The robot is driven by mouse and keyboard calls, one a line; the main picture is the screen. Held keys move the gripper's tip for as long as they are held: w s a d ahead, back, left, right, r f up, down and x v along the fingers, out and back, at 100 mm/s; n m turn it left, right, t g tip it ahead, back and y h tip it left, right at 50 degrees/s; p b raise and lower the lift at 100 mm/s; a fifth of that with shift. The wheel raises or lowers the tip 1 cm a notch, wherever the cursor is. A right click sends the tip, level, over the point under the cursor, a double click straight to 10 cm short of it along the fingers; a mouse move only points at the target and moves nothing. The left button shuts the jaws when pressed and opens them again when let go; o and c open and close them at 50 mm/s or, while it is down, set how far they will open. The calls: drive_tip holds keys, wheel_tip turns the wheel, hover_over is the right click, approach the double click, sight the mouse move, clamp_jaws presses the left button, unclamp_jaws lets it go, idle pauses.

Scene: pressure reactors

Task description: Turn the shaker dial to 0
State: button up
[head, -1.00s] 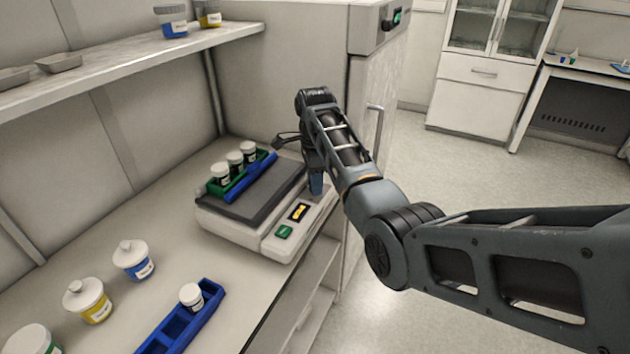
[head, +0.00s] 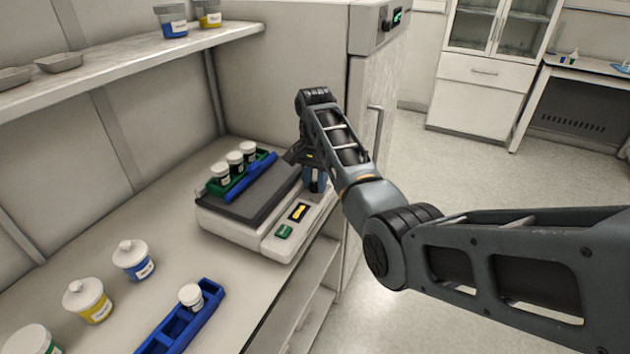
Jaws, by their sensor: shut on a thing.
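The shaker (head: 270,237) is a white box with a dark top plate, standing on the bench in the middle of the head view. Its front panel shows a small amber-lit display (head: 299,212) and a green button (head: 284,232). My gripper (head: 315,184) points down at the right end of this panel, with its blue fingers shut on the shaker dial. The dial itself is hidden behind the fingers and wrist, so its setting cannot be read.
A green rack (head: 217,190) with white-capped jars and a blue rack (head: 248,179) sit on the shaker plate, left of my gripper. A blue tray (head: 160,338) and several lidded jars stand nearer on the bench. A tall white cabinet (head: 368,120) stands close behind my arm.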

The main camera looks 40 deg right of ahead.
drive_tip(key=n, duration=1.4)
drive_tip(key=shift+n, duration=0.3)
drive_tip(key=n, duration=0.3)
drive_tip(key=shift+n, duration=0.3)
drive_tip(key=n, duration=0.3)
drive_tip(key=shift+n, duration=0.4)
drive_tip(key=n, duration=0.3)
drive_tip(key=shift+n, duration=2.1)
